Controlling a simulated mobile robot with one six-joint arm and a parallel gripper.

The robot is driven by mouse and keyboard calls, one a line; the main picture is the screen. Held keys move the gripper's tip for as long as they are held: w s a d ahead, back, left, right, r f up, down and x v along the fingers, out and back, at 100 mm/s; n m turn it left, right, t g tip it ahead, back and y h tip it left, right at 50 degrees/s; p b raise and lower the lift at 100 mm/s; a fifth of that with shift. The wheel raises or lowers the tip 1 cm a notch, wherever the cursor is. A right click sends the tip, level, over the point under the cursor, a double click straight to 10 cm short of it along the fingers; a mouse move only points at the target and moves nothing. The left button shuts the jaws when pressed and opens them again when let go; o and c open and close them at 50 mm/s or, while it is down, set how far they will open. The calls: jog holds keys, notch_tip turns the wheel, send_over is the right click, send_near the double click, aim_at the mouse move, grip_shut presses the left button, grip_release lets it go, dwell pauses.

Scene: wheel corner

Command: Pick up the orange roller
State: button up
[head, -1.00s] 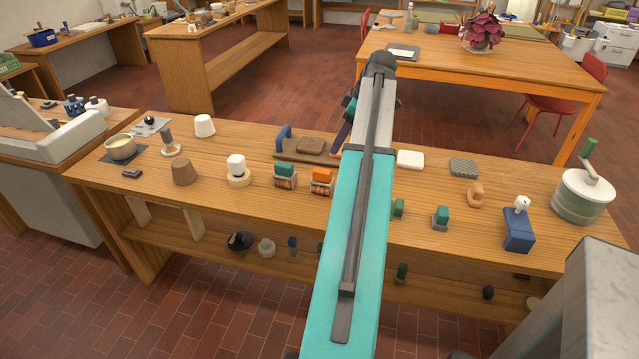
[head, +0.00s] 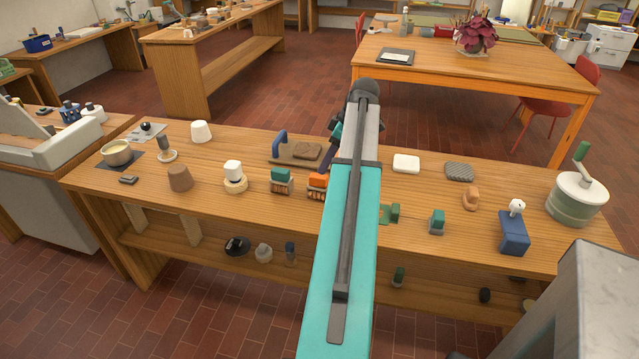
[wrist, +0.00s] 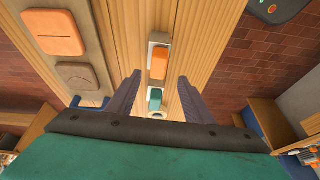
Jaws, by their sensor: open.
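The orange roller (head: 317,180) stands on the wooden bench, just right of a similar green-topped roller (head: 281,174). My arm partly covers it in the head view. In the wrist view the orange roller (wrist: 159,64) is below and a little beyond my open gripper (wrist: 159,78), roughly in line with the gap between the fingers. The green-topped one (wrist: 155,97) shows nearer, also between the fingers in the picture. Nothing is held. In the head view the gripper is mostly hidden behind my arm.
A board with a brown block (head: 307,150) lies behind the rollers. A white cup-like piece on a round base (head: 234,175) stands left. Small green blocks (head: 437,221) and a blue dispenser (head: 514,230) are on the right. A lower shelf (head: 215,252) holds several things.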

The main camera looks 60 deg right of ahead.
aim_at(319, 176)
jog(key=shift+x, duration=1.3)
jog(key=shift+w+f, duration=0.1)
jog(key=shift+p+x, duration=0.9)
jog(key=shift+x, duration=1.55)
jog(key=shift+d, duration=0.15)
grip_shut()
